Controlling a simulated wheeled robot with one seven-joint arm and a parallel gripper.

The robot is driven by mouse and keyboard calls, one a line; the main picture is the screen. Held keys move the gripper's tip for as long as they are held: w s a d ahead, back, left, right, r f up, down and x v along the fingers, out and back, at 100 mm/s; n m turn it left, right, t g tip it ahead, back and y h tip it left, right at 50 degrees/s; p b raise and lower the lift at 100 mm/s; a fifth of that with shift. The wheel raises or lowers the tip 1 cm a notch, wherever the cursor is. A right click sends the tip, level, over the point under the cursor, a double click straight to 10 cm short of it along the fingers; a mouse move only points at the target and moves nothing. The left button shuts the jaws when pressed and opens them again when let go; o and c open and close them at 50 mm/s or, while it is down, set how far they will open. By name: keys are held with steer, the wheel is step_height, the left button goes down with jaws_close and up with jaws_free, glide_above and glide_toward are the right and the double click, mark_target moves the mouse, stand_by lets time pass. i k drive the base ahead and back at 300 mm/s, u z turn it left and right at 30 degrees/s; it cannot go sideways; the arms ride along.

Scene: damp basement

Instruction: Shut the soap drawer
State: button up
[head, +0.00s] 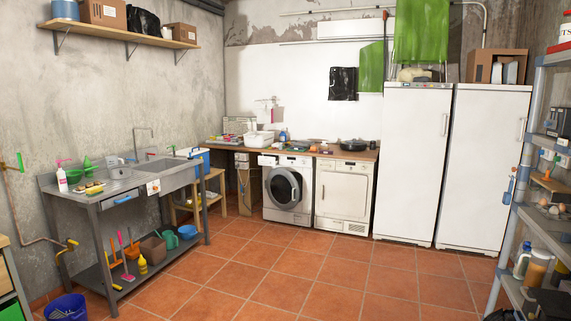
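The white front-loading washing machine (304,199) stands under the wooden counter against the back wall, with its round dark door shut. Its soap drawer (267,160) is at the upper left of its front and looks pulled out, though it is small at this distance. The control panel lies to the right of the drawer. My gripper is not in view, and nothing touches the drawer.
A white dryer (344,195) and two tall white fridges (414,165) stand to the right. A metal sink bench (130,190) is at the left, with a blue bucket (66,307) in front. A cluttered shelf rack (535,220) is at the right. The tiled floor (290,275) between is clear.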

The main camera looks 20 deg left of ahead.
mark_target(262, 161)
steer(key=u, duration=0.15)
steer(key=i, duration=0.65)
steer(key=u, duration=0.5)
steer(key=i, duration=1.7)
steer(key=u, duration=0.5)
steer(key=i, duration=4)
steer(key=z, duration=0.65)
steer(key=i, duration=2)
steer(key=z, duration=0.45)
